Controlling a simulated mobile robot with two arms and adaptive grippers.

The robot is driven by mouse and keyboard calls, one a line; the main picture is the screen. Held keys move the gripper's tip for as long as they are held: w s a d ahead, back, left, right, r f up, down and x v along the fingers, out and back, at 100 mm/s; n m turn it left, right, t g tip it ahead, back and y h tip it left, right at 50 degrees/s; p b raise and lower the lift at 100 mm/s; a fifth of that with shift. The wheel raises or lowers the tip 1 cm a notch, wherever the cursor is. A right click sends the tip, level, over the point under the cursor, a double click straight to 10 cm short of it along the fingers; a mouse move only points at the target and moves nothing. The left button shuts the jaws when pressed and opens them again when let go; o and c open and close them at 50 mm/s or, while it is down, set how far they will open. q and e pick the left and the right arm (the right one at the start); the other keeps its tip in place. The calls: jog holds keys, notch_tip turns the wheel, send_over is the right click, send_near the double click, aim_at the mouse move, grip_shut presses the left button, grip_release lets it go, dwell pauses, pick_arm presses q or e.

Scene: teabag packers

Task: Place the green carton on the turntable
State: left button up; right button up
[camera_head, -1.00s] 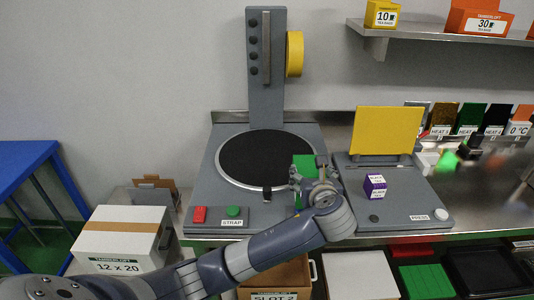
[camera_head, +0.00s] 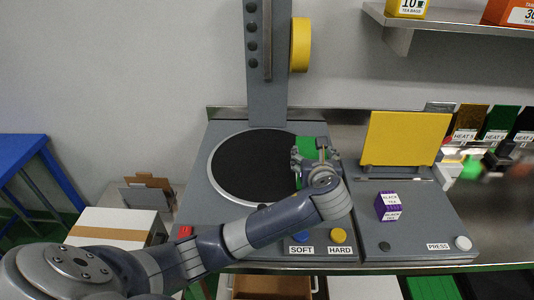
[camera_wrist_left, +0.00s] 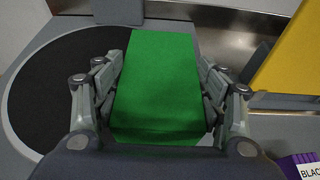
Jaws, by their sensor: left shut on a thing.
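My left gripper (camera_head: 315,165) is shut on the green carton (camera_head: 308,149) and holds it by its sides at the right edge of the turntable (camera_head: 248,160). In the left wrist view the carton (camera_wrist_left: 158,75) fills the space between the fingers (camera_wrist_left: 160,105). The turntable (camera_wrist_left: 45,85) is a flat black disc with a pale rim, to the left of the carton there. The carton's underside is hidden, so I cannot tell if it touches the disc. My right gripper is not in view.
A grey column with a yellow wheel (camera_head: 300,45) stands behind the turntable. To the right, a grey press with a yellow plate (camera_head: 405,138) has a purple box (camera_head: 388,206) on it. Soft and hard buttons (camera_head: 339,235) sit in front. A blurred dark object (camera_head: 510,185) is at far right.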

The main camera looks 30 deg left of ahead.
pick_arm(q)
jog(key=a+f+p, duration=0.1)
jog(key=a, duration=0.3)
jog(key=s+a+f+p, duration=0.1)
jog(key=a+f, duration=0.1)
jog(key=a, duration=0.3)
jog(key=s+a+f+p, duration=0.1)
jog(key=a, duration=0.4)
jog(key=shift+s+f, duration=0.2)
jog(key=shift+f, duration=0.05)
jog(key=o, duration=1.3)
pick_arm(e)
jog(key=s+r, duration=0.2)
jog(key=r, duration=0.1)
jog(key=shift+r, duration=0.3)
pick_arm(q)
jog(key=shift+s+d, duration=0.1)
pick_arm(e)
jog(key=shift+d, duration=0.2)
